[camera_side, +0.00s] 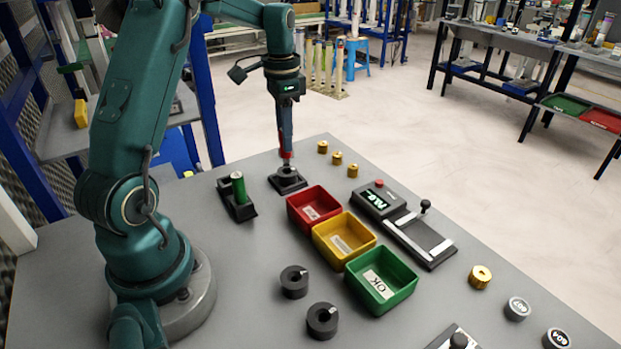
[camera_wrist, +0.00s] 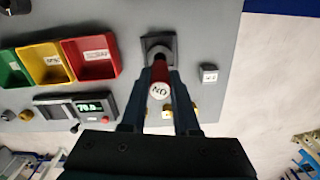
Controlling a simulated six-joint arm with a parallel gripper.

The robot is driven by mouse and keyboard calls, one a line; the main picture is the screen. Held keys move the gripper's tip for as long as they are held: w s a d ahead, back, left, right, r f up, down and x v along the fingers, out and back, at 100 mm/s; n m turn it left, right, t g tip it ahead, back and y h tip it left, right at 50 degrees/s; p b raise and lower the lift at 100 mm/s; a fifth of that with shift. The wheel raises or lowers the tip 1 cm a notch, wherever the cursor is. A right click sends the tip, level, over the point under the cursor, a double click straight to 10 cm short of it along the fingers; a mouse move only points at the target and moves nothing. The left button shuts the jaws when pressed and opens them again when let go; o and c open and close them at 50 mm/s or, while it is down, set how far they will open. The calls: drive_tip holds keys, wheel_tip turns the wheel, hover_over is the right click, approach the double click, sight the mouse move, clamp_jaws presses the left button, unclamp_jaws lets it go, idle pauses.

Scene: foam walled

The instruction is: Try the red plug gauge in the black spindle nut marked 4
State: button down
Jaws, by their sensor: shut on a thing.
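My gripper (camera_side: 285,136) points down and is shut on the red plug gauge (camera_side: 287,154). In the wrist view the gauge (camera_wrist: 160,88) shows a round white end marked NO between the two fingers (camera_wrist: 160,105). Its lower end is at the black nut (camera_side: 287,171), which sits in a dark square holder (camera_side: 289,186). The holder shows in the wrist view too (camera_wrist: 171,46), with the nut (camera_wrist: 156,52) partly covered by the gauge. I cannot tell whether the gauge tip is inside the bore or just touching. No number on this nut is readable.
Red (camera_side: 304,216), yellow (camera_side: 330,249) and green (camera_side: 372,300) bins lie in front. Two loose black nuts (camera_side: 294,282) (camera_side: 322,321), brass pieces (camera_side: 337,158) and a display unit (camera_side: 377,200) are nearby.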

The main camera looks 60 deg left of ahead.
drive_tip(key=shift+r, duration=1.75)
